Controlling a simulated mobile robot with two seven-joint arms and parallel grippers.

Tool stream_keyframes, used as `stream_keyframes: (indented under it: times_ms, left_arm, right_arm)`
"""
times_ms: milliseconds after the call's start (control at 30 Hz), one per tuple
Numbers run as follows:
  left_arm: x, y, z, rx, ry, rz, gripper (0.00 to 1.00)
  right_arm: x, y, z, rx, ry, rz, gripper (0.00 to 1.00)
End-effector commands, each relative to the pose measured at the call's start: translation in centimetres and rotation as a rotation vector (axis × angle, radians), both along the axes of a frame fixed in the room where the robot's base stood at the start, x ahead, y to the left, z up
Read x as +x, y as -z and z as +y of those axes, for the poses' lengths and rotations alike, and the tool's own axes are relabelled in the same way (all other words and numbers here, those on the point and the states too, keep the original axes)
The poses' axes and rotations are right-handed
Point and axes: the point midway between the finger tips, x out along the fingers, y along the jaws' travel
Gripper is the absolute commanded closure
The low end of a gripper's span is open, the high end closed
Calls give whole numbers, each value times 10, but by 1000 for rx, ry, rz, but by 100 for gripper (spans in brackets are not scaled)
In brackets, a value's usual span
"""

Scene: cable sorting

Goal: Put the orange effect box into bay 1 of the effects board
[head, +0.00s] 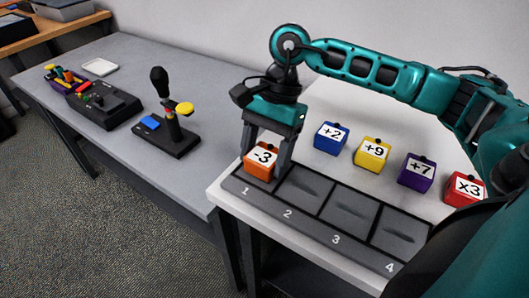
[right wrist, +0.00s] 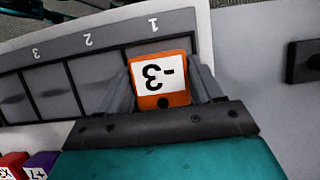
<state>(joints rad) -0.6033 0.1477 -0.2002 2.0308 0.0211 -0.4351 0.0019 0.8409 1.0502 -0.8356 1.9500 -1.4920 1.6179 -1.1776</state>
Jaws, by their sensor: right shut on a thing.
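The orange effect box (head: 260,162), marked -3, is between the fingers of my right gripper (head: 268,150), which is shut on it. It is at bay 1 of the effects board (head: 318,199), the leftmost bay in the head view. I cannot tell whether its underside touches the bay floor. In the right wrist view the orange box (right wrist: 161,82) sits upside down in the picture between both fingers, beside the printed 1 of the board (right wrist: 95,57). My left gripper is not in view.
Blue +2 (head: 331,137), yellow +9 (head: 372,153), purple +7 (head: 416,171) and red x3 (head: 465,189) boxes stand in a row behind the board. Bays 2, 3 and 4 are empty. A grey table (head: 110,125) at left holds a joystick (head: 170,125) and a black console (head: 103,104).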

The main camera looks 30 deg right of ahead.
Motion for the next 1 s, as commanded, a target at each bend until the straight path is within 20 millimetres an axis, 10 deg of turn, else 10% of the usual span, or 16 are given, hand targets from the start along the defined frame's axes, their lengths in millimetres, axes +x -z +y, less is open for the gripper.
stream_keyframes:
  times_ms: [267, 300, 567, 1000]
  left_arm:
    - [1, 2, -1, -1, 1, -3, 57]
    - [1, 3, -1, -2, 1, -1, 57]
    - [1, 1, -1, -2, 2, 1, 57]
    - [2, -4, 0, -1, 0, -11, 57]
  right_arm:
    - [0, 3, 0, 1, 1, -2, 75]
    - [0, 3, 0, 0, 1, -2, 33]
    - [0, 1, 0, 0, 1, -2, 9]
    - [4, -17, -6, -1, 2, -6, 9]
